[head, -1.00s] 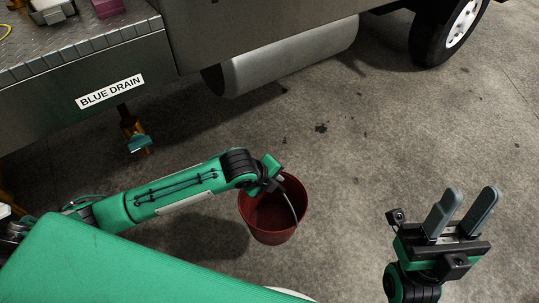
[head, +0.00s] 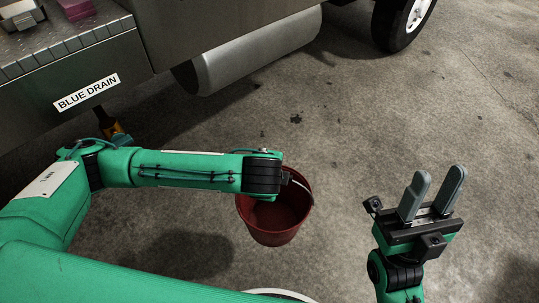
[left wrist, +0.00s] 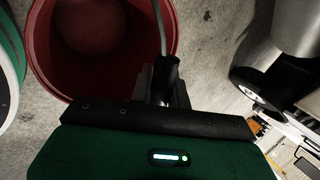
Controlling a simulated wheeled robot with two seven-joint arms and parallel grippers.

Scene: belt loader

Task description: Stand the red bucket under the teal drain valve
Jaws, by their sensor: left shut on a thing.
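The red bucket (head: 276,230) is upright, right of the middle of the vehicle side. My left gripper (left wrist: 163,80) is shut on its thin handle; in the head view my left arm hides the fingers. The bucket's open mouth and inside (left wrist: 95,65) show in the left wrist view. I cannot tell whether its base touches the floor. The teal drain valve (head: 124,140) hangs on a brass pipe below the "BLUE DRAIN" label (head: 87,93), left of the bucket and partly hidden by my left arm. My right gripper (head: 436,190) is open and empty.
A grey cylindrical tank (head: 255,50) hangs under the vehicle, behind the bucket. A wheel (head: 403,22) stands at the top right. The concrete floor (head: 350,140) between bucket and vehicle is clear apart from dark stains.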

